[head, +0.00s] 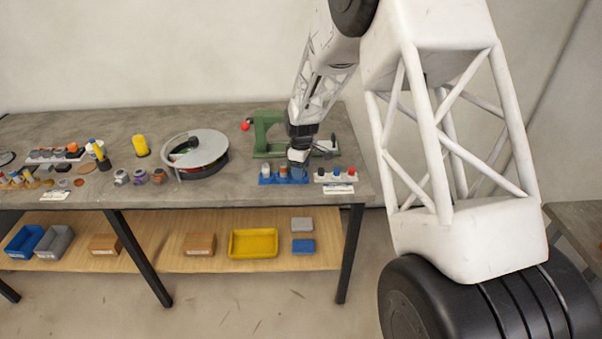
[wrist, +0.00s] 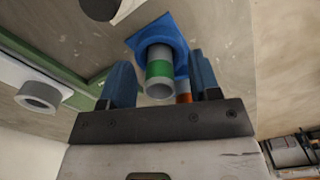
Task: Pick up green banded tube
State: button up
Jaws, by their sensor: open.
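In the wrist view the green banded tube (wrist: 159,70) is a grey tube with a green band, standing in a blue holder (wrist: 152,33). My gripper (wrist: 162,82) is open, its two blue fingers on either side of the tube with gaps visible. An orange banded tube (wrist: 183,88) shows partly behind the right finger. In the head view my gripper (head: 298,166) is low over the right part of the blue holder (head: 268,181). The green banded tube cannot be made out there, behind the gripper.
A green frame (head: 262,135) with a red knob (head: 245,126) stands behind the holder. A white rack (head: 335,177) with small capped items is just right. A round turntable (head: 205,160) and yellow cylinder (head: 140,146) stand left.

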dwell(0.4)
jog(key=c, duration=1)
jog(key=shift+c, duration=0.2)
jog(key=shift+r, duration=0.2)
jog(key=shift+r, duration=0.6)
notch_tip(320, 180, up, 2)
jog(key=shift+r, duration=0.1)
jog(key=s+d+r, duration=0.1)
jog(key=s+d, duration=0.1)
jog(key=s, duration=1.3)
jog(key=shift+s+d, duration=0.4)
jog(key=shift+r, duration=0.15)
jog(key=shift+r, duration=0.1)
